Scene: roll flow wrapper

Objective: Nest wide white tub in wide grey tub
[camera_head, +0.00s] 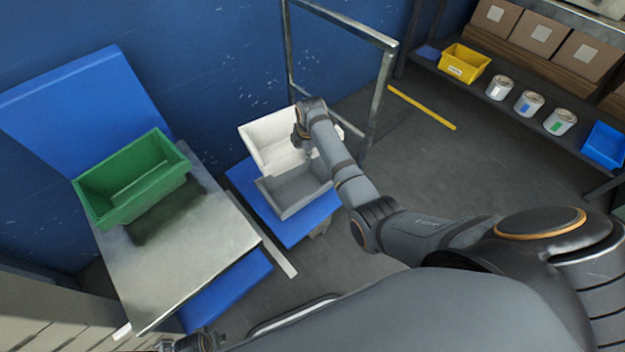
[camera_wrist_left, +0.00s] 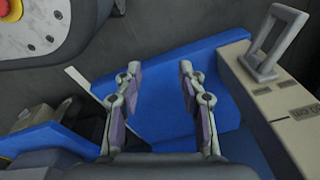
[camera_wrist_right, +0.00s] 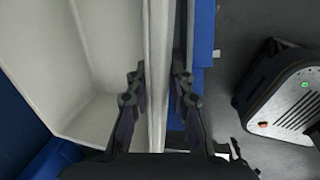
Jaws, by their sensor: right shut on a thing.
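The wide white tub (camera_head: 262,135) is behind the wide grey tub (camera_head: 292,190) in the head view, partly overlapping it in the picture. The grey tub is on a blue platform, its inside visible. My right gripper (camera_head: 303,148) is at the white tub. In the right wrist view the right gripper (camera_wrist_right: 159,78) is shut on a wall of the white tub (camera_wrist_right: 95,60), whose inside shows to the left. I cannot tell whether the white tub touches the grey one. My left gripper (camera_wrist_left: 160,75) is open and empty above blue surfaces.
A green bin (camera_head: 130,180) stands on a metal-topped table (camera_head: 185,260) to the left. A metal frame (camera_head: 375,100) rises behind the tubs' platform (camera_head: 300,232). A shelf at the right holds a yellow bin (camera_head: 465,62), cans, boxes and a blue bin (camera_head: 605,143). Floor between is clear.

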